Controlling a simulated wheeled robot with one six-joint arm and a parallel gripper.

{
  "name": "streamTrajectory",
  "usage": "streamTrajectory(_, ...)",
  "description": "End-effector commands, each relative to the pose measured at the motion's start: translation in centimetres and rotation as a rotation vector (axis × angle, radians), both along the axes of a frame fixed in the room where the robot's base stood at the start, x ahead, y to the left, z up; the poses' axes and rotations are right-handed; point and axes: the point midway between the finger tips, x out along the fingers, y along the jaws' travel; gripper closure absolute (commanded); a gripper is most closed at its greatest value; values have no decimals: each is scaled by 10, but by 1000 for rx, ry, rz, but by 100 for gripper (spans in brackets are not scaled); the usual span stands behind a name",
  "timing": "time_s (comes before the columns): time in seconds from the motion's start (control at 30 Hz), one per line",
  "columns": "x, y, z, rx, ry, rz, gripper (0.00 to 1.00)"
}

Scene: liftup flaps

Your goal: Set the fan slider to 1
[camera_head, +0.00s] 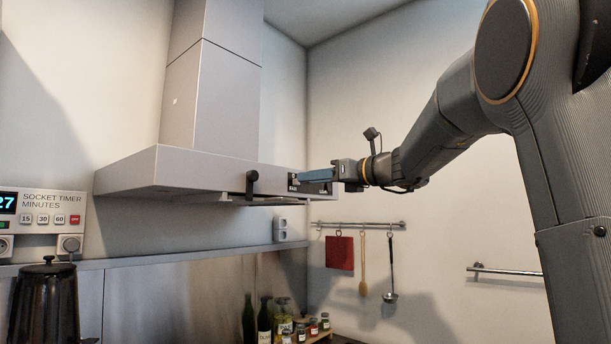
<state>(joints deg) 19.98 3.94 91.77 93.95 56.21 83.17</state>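The grey range hood (175,168) hangs on the wall in the left half of the view. A dark control panel (312,188) with small white labels sits at the right part of its front edge. The fan slider cannot be made out clearly; my gripper covers part of the panel. My gripper (303,175) comes in from the right with its bluish fingers pointing left, across the panel. Its fingertips are at or just in front of the panel's left part; contact cannot be told. The fingers are seen from the side, so their gap is hidden.
A black knob-like part (252,178) sticks out from the hood's front edge, left of the fingertips. Below are a shelf (180,257), bottles and jars (283,322), and a rail with hanging utensils (358,225). A socket timer (42,211) and black pot (45,303) stand at left.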

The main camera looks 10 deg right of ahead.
Motion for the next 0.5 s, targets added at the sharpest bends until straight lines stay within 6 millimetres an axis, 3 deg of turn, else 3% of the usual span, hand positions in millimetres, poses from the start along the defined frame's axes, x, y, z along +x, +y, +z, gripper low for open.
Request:
streamTrajectory(0.2, 20, 16, 1, -1, 0, 1, 70)
streamTrajectory(0.5, 25, 19, -1, -2, 1, 0, 70)
